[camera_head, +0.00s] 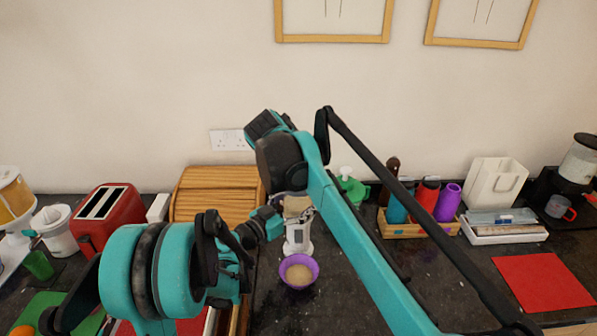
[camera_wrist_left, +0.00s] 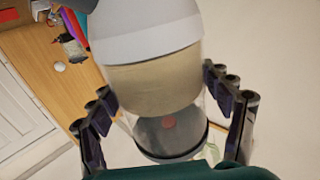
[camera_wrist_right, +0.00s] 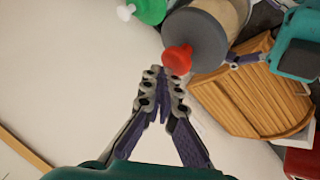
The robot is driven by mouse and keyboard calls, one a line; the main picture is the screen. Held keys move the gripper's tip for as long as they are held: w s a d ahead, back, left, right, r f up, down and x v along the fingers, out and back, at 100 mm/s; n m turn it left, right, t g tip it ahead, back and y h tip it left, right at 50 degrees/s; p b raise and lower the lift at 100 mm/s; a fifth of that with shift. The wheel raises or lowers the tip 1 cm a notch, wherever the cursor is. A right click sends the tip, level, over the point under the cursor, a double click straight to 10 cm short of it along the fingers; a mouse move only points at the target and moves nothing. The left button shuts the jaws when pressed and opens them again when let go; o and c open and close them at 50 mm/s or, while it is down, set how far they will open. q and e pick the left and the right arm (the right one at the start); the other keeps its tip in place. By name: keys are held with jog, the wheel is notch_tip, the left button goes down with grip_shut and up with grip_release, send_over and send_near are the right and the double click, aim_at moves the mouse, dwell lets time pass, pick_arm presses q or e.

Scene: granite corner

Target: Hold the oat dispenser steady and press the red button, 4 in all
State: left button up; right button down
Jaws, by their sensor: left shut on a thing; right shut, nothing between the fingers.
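The oat dispenser (camera_head: 298,236) stands upright on the dark counter, its upper part partly hidden by my arms in the head view. My left gripper (camera_head: 268,222) is closed around its body; in the left wrist view the fingers flank the clear, oat-filled dispenser (camera_wrist_left: 155,85). The red button (camera_wrist_right: 177,60) sits on the dispenser's grey top in the right wrist view. My right gripper (camera_wrist_right: 163,84) is shut and empty, its fingertips close to the button; contact cannot be told. A purple bowl (camera_head: 313,270) with oats in it stands in front of the dispenser.
A wooden bread box (camera_head: 215,190) and a red toaster (camera_head: 107,212) stand at left. A wooden tray (camera_head: 430,230) with bottles, a white holder (camera_head: 494,184) and a red mat (camera_head: 543,282) are at right. The counter right of the bowl is clear.

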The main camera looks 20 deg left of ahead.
jog(key=shift+f, duration=1.05)
dwell(0.9)
jog(key=shift+r, duration=1.45)
jog(key=shift+r, duration=0.1)
jog(key=shift+r, duration=2.45)
pick_arm(q)
jog(key=o, duration=1.9)
jog(key=shift+c, duration=0.2)
